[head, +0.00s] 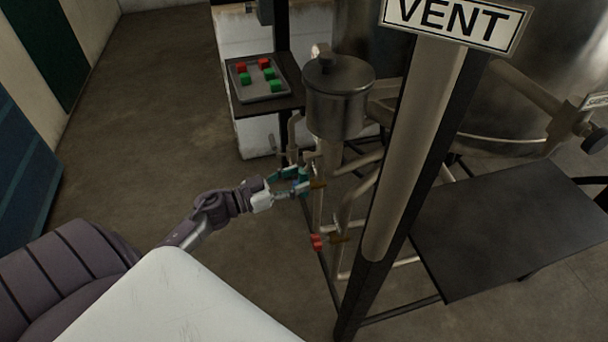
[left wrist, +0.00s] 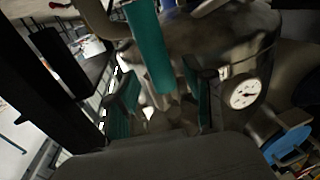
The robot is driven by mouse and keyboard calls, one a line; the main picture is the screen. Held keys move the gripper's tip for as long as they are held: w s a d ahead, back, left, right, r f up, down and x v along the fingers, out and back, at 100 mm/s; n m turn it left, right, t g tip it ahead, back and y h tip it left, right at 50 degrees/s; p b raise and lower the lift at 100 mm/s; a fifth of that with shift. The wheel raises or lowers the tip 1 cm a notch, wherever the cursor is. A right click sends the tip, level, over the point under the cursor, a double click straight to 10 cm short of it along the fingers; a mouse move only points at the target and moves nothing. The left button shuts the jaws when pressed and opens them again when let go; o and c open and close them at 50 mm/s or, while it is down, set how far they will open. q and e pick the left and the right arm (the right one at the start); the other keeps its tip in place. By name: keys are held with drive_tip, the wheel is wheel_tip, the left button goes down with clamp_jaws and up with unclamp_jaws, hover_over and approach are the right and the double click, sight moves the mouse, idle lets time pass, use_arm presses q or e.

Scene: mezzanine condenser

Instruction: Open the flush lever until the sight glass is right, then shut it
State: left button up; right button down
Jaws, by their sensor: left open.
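My left gripper (head: 290,183) is open, with teal fingers, in the middle of the head view. Its fingers are at a brass-coloured valve stub (head: 318,184) on the upright pipework; whether they touch it I cannot tell. A red-handled valve (head: 316,241) sits lower on the same pipework. I cannot tell which one is the flush lever. In the left wrist view my left gripper (left wrist: 160,95) shows its teal fingers spread before blurred metal. The sight glass cannot be made out in either view. My right gripper is not in view.
A steel pot (head: 338,100) stands above the pipework. A post with a VENT sign (head: 455,20) rises just right of it. A tray (head: 262,97) holds red and green blocks. A dark platform (head: 515,225) lies right. A dial gauge (left wrist: 243,93) and blue disc (left wrist: 287,143) show.

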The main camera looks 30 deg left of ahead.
use_arm(q)
drive_tip(key=shift+x, duration=1.3)
clamp_jaws()
